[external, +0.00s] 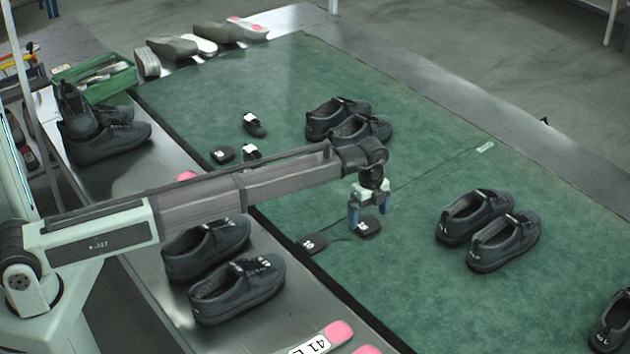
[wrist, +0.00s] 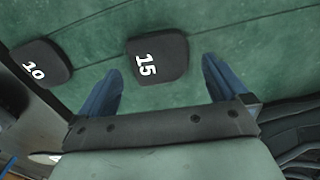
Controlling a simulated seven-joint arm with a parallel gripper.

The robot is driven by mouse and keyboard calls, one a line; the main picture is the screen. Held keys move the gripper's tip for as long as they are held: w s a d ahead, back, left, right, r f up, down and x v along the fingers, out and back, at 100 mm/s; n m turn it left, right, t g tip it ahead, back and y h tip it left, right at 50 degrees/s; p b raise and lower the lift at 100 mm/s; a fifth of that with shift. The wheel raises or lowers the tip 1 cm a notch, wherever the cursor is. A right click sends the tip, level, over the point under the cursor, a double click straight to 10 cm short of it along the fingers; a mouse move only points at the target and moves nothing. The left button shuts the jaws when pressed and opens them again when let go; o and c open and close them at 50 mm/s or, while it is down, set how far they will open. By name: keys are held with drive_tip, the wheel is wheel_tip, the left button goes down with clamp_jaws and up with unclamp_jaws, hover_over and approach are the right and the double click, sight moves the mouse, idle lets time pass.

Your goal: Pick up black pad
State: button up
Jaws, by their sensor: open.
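A black pad marked 15 (wrist: 160,58) lies flat on the green mat. In the wrist view it sits ahead of and between my two blue fingertips. My gripper (wrist: 160,84) is open and empty. In the external view my gripper (external: 368,208) points down at this pad (external: 370,228), close to it; I cannot tell the exact height. A second black pad marked 10 (wrist: 40,65) lies to the left in the wrist view, outside the fingers. It also shows in the external view (external: 312,244), near the mat's edge.
Pairs of dark shoes stand on the green mat (external: 420,290), behind (external: 350,120) and right (external: 488,230) of my gripper. More shoes (external: 235,285) stand on the metal ledge. Other small black pieces (external: 222,155) lie further back. A green crate (external: 95,78) stands at the back left.

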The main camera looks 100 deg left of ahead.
sight(368, 226)
wheel_tip(368, 226, down, 3)
drive_tip(key=shift+r, duration=0.2)
drive_tip(key=c, duration=1.1)
